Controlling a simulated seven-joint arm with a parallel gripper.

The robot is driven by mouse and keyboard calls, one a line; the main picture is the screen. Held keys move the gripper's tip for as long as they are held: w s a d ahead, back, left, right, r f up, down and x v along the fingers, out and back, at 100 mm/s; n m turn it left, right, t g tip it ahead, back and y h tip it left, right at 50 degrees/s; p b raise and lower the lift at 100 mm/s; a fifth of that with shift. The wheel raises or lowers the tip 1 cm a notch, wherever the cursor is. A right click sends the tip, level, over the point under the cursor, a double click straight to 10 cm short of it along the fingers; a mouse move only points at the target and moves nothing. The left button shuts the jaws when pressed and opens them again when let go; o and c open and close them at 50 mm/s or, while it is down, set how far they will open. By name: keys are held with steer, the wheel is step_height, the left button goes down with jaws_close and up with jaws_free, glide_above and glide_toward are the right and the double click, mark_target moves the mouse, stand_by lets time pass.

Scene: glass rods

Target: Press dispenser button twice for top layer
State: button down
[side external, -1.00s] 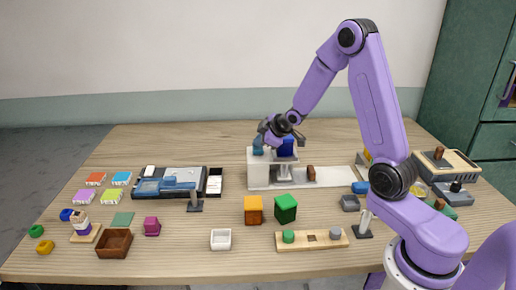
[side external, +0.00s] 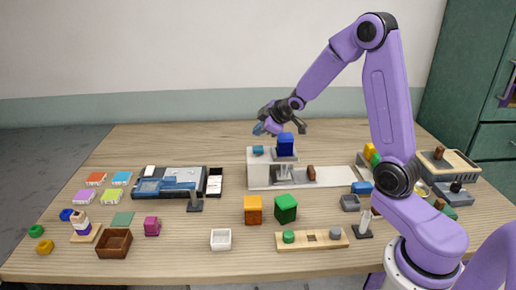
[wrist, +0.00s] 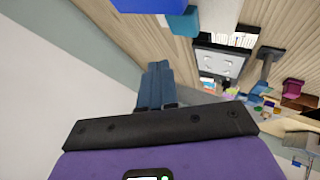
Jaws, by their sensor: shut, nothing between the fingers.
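The dispenser (side external: 262,173) is a pale grey block with a blue hopper (side external: 286,144) on its right side. Its teal button (side external: 258,149) sits on top at the left. In the wrist view the teal button (wrist: 184,22) and the blue hopper (wrist: 150,4) show at the top edge. My gripper (side external: 260,129) is just above the button, with a small gap between them. Its blue-grey fingers (wrist: 157,66) are shut together and empty.
A reddish-brown piece (side external: 311,173) is by the dispenser's base. An orange cube (side external: 253,209) and a green cube (side external: 286,207) stand in front. A blue and black device (side external: 170,184) is to the left. The table behind the dispenser is clear.

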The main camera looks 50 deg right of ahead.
steer(key=shift+r, duration=1.05)
steer(key=shift+s+a, duration=0.1)
steer(key=shift+a, duration=0.15)
steer(key=s+a+n+g+y, duration=0.1)
steer(key=s+a+g, duration=0.3)
steer(key=s+a, duration=1.25)
steer(key=s+n+g, duration=0.3)
steer(key=s+g, duration=0.2)
steer(key=s, duration=1.7)
steer(key=shift+s+f, duration=0.2)
steer(key=shift+f, duration=0.1)
